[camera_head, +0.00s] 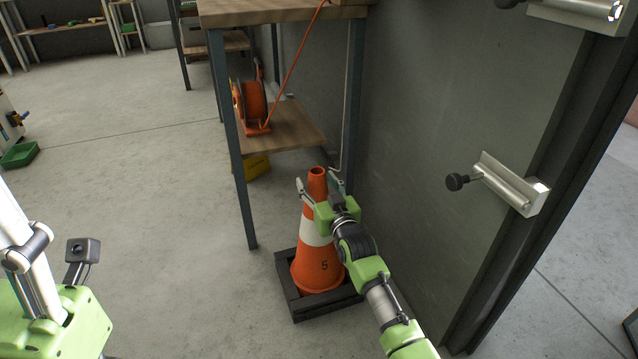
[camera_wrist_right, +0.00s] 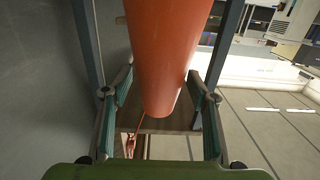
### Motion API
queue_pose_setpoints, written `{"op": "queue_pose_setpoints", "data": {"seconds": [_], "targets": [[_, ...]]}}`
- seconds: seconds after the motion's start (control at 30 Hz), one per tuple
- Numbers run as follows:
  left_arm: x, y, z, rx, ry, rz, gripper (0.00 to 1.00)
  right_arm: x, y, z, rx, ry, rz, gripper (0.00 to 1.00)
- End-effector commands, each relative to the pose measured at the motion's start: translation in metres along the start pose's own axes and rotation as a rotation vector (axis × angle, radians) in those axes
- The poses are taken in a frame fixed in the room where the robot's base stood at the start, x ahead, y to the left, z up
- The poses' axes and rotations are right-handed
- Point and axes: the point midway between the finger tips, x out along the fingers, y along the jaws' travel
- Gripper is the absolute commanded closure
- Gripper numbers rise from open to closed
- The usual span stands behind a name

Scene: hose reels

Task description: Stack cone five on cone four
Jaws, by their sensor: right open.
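In the right wrist view, the orange cone (camera_wrist_right: 170,45) comes down between the two open fingers (camera_wrist_right: 160,120), with a visible gap on each side. I see no cone four in these views. My left gripper is not in view; only parts of my left arm show at the left edge.
A wooden shelf unit (camera_head: 284,131) with dark metal legs stands just behind the cone and holds an orange hose reel (camera_head: 251,103). A grey wall panel (camera_head: 425,130) with a black-knobbed latch (camera_head: 507,184) is close on the right. The floor on the left is open.

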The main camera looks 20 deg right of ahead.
Motion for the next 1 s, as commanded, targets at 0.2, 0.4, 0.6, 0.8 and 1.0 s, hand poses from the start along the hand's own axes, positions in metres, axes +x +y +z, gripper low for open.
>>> {"op": "queue_pose_setpoints", "data": {"seconds": [0.2, 0.4, 0.6, 0.8, 1.0], "targets": [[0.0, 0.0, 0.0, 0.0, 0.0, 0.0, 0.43, -0.016, 0.0, -0.004, 0.0, 0.008, 0.0, 0.46], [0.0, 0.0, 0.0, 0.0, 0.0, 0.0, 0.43, -0.052, 0.0, -0.004, 0.001, 0.011, 0.001, 0.46], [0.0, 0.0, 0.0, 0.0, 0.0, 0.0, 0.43, -0.09, 0.0, -0.005, 0.0, 0.012, 0.001, 0.46], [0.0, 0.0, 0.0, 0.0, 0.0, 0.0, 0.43, -0.113, 0.0, -0.005, -0.001, 0.014, 0.0, 0.46], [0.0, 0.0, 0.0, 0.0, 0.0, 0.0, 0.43, -0.119, 0.0, -0.006, -0.001, 0.015, 0.0, 0.46]]}}
